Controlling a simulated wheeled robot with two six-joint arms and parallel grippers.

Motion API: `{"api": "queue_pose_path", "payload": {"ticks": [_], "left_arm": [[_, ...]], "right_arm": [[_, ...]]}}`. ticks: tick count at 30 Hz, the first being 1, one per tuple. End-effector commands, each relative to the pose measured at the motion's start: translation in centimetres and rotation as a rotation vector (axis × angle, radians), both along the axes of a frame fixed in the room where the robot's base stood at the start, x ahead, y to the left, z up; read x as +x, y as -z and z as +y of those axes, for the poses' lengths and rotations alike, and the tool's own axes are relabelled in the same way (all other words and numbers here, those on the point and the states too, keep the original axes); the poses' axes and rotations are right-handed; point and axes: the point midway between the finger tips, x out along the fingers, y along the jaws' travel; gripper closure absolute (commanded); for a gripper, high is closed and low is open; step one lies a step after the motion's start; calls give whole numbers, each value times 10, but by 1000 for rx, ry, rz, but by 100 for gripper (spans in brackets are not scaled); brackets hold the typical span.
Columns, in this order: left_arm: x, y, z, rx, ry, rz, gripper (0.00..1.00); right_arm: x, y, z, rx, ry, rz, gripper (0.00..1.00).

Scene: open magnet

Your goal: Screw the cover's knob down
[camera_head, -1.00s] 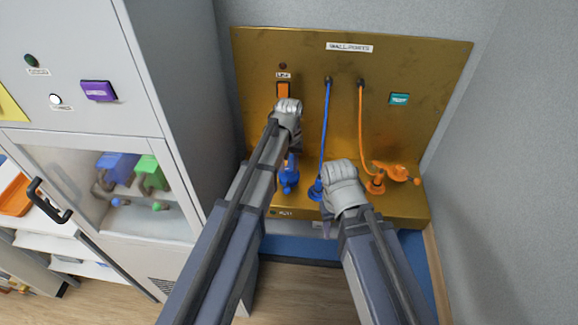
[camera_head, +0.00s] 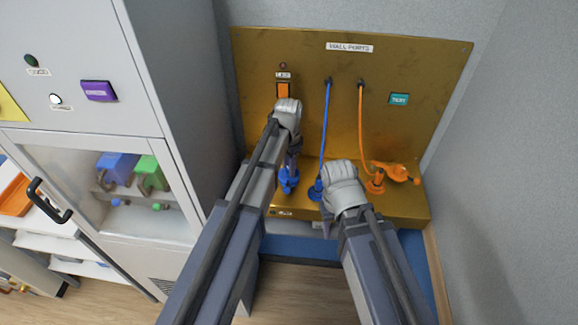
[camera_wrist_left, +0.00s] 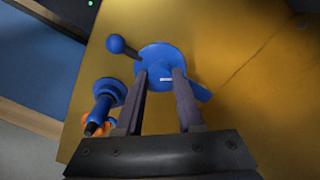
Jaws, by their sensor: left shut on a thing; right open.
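The blue cover (camera_head: 288,184) lies on the gold ledge below my left gripper (camera_head: 292,168). In the left wrist view it is a round blue disc (camera_wrist_left: 160,54) with a ball-ended arm (camera_wrist_left: 120,45) sticking out at one side and a flat tab at the other. My left gripper's fingers (camera_wrist_left: 163,78) are shut on the raised knob at the disc's middle; the fingers hide most of that knob.
A blue hose plug (camera_head: 316,190) stands close to the cover; it also shows in the left wrist view (camera_wrist_left: 106,100). An orange plug (camera_head: 375,184) and an orange cover (camera_head: 398,172) sit further right. The gold wall panel (camera_head: 440,80) rises behind; a grey cabinet (camera_head: 180,60) stands left.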

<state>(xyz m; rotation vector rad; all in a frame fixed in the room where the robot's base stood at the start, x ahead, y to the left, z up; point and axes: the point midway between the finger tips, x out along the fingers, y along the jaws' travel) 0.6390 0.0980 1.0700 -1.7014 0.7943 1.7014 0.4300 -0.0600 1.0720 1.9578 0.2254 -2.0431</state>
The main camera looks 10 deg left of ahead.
Motion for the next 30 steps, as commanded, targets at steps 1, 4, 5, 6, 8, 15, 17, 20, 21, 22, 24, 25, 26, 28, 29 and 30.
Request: {"api": "queue_pose_path", "payload": {"ticks": [1,4,5,6,8,15,17,20,21,22,24,25,26,28,29,30], "left_arm": [[0,0,0,0,43,0,100],[0,0,0,0,137,0,100],[0,0,0,0,165,0,100],[0,0,0,0,203,0,100],[0,0,0,0,257,0,100],[0,0,0,0,450,0,100],[0,0,0,0,490,0,100],[0,0,0,0,548,0,100],[0,0,0,0,567,0,100],[0,0,0,0,582,0,100],[0,0,0,0,610,0,100],[0,0,0,0,620,0,100],[0,0,0,0,629,0,100],[0,0,0,0,648,0,100],[0,0,0,0,653,0,100],[0,0,0,0,661,0,100]], "right_arm": [[0,0,0,0,0,0,50],[0,0,0,0,0,0,50],[0,0,0,0,0,0,50],[0,0,0,0,0,0,50],[0,0,0,0,0,0,50],[0,0,0,0,0,0,50],[0,0,0,0,0,0,50],[0,0,0,0,0,0,50],[0,0,0,0,0,0,50],[0,0,0,0,0,0,50],[0,0,0,0,0,0,50],[0,0,0,0,0,0,50],[0,0,0,0,0,0,50],[0,0,0,0,0,0,50],[0,0,0,0,0,0,50],[0,0,0,0,0,0,50]]}}
